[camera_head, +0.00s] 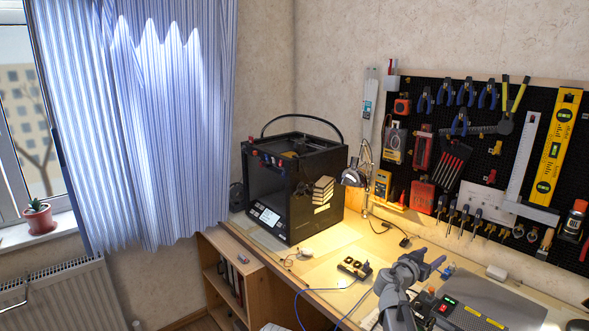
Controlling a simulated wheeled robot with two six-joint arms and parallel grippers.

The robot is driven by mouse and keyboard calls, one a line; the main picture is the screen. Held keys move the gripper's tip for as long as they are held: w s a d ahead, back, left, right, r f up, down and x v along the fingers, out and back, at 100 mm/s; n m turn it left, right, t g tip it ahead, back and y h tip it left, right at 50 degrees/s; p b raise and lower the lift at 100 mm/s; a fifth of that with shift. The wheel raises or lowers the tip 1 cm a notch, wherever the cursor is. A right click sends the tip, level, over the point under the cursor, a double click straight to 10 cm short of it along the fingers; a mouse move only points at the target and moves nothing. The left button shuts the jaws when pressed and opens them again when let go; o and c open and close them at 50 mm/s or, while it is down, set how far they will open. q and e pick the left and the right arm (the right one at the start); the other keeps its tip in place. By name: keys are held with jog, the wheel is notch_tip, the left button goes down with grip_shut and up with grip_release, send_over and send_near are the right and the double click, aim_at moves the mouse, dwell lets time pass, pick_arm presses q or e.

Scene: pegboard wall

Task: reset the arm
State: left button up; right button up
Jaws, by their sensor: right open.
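My right gripper (436,266) shows at the lower right of the head view, above the workbench (329,268). It is open, with nothing seen between its fingers. My grey right arm (397,287) comes up from the bottom edge of the picture. My left arm and gripper do not show.
A black 3D printer (293,186) stands at the bench's left end, with a lit desk lamp (354,176) beside it. A small device (354,268) lies left of my arm. A dark box with lit switches (465,316) is close by on the right. A pegboard (481,131) of tools hangs behind.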

jog(key=s+a+f+n+g+y+b, duration=0.2)
jog(key=s+a+f+g+y, duration=0.1)
jog(key=s+a+f, duration=0.45)
jog(key=s+a+f+n+g+y+b, duration=0.25)
jog(key=s+a+f, duration=0.25)
jog(key=a+f, duration=0.4)
jog(key=s+a+f+n+g+y+b, duration=0.2)
jog(key=s+a+f+n+y, duration=0.15)
jog(key=s+a+f, duration=0.4)
jog(key=s+a+f+n+g+y+b, duration=0.25)
jog(key=s+a+f+n, duration=0.2)
jog(key=s+a, duration=0.55)
notch_tip(320, 180, up, 14)
jog(key=p, duration=1.4)
jog(key=shift+d+n, duration=0.15)
jog(key=shift+n, duration=0.3)
